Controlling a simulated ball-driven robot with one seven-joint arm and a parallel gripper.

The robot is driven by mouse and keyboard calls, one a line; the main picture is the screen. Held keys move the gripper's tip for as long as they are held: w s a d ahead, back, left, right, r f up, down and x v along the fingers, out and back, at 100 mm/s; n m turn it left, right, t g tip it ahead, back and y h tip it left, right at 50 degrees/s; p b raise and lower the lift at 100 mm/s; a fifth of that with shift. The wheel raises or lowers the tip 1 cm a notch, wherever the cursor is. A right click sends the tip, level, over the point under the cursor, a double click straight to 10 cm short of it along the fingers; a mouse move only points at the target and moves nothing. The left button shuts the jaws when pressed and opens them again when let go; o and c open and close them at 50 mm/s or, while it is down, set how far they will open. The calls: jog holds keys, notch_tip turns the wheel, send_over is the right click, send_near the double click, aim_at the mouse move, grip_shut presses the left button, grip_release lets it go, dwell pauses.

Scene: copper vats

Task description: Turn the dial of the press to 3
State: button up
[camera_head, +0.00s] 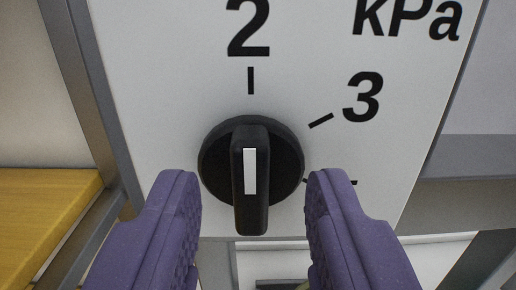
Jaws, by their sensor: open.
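The press dial is a round black knob (217,158) on a white panel (180,60), with a raised black grip bar and a white line on it. The bar stands upright in the picture, in line with the tick under the number 2 (249,28). The number 3 (362,97) and its slanted tick are up and right of the knob. My gripper (254,190) is open, its two purple fingers left and right of the bar, with gaps between them and it. The right finger hides part of the panel, including most of a lower right mark.
The letters kPa (408,18) are at the panel's top right. A grey metal frame (85,90) runs along the panel's left edge. A yellow surface (45,220) lies at the lower left.

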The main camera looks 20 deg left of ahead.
jog(key=shift+w+a, duration=0.2)
jog(key=shift+w, duration=0.3)
grip_shut()
jog(key=shift+b, duration=0.3)
jog(key=shift+d+f+m+b, duration=0.1)
jog(key=shift+f+m+b, duration=0.05)
jog(key=shift+m+b, duration=0.9)
jog(key=m+b, duration=0.3)
jog(key=b, duration=0.1)
jog(key=shift+f, duration=0.1)
jog(key=m+b, duration=0.2)
jog(key=m, duration=0.1)
jog(key=shift+d+m+b, duration=0.1)
jog(key=shift+m+b, duration=0.25)
jog(key=shift+b, duration=0.05)
jog(key=shift+m+b, duration=0.85)
jog(key=shift+m, duration=0.65)
